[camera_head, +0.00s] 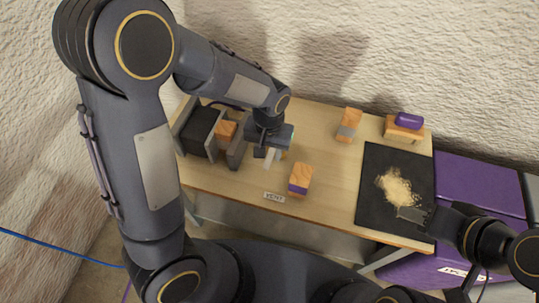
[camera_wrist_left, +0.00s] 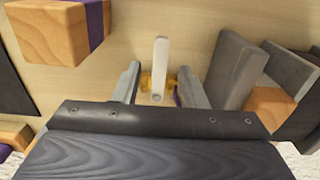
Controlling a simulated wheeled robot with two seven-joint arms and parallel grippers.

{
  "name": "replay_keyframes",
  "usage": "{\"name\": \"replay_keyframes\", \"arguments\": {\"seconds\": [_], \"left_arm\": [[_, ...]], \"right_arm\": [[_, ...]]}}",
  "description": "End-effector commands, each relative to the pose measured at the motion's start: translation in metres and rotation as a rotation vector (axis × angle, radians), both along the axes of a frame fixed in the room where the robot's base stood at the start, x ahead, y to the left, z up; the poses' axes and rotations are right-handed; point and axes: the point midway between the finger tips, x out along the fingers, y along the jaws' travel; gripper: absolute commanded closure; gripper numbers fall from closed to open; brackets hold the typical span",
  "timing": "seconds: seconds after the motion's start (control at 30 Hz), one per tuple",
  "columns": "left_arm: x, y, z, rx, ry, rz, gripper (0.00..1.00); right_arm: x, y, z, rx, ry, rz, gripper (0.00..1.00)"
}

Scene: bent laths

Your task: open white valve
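The white valve shows as a flat white lever (camera_wrist_left: 160,62) on a yellow body (camera_wrist_left: 150,82) in the left wrist view. In the head view its white lever (camera_head: 271,158) shows just below my left gripper (camera_head: 266,150). In the wrist view the two fingers of my left gripper (camera_wrist_left: 160,88) stand apart, one on each side of the valve's near end, with visible gaps. The lever points away from the gripper. My right gripper (camera_head: 428,220) is at the right edge of the black mat; its fingers are too small and dark to read.
Wood blocks with purple or grey bands (camera_head: 300,180) (camera_head: 348,125) stand on the table. Grey and black uprights (camera_head: 203,128) with a wood block are left of the valve. A black mat (camera_head: 375,212) bears a pale crumb pile (camera_head: 394,186). Purple boxes (camera_head: 480,185) stand at right.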

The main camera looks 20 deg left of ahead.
Motion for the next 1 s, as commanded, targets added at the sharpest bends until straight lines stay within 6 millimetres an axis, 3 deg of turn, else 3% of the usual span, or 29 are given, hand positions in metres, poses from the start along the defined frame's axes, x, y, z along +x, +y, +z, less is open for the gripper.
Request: {"name": "replay_keyframes", "arguments": {"seconds": [0.2,0.5,0.8,1.0], "left_arm": [[0.0,0.0,-0.022,0.0,0.001,0.0,0.62],[0.0,0.0,-0.024,-0.001,0.0,0.0,0.62],[0.0,0.0,-0.024,-0.001,0.0,0.0,1.0],[0.0,0.0,-0.024,-0.001,-0.001,0.0,1.0]], "right_arm": [[0.0,0.0,-0.005,0.0,0.0,0.0,0.62],[0.0,0.0,-0.005,0.0,0.0,0.0,0.62],[0.0,0.0,-0.005,0.0,0.0,0.0,0.62],[0.0,0.0,-0.005,0.0,0.0,0.0,0.62]]}}
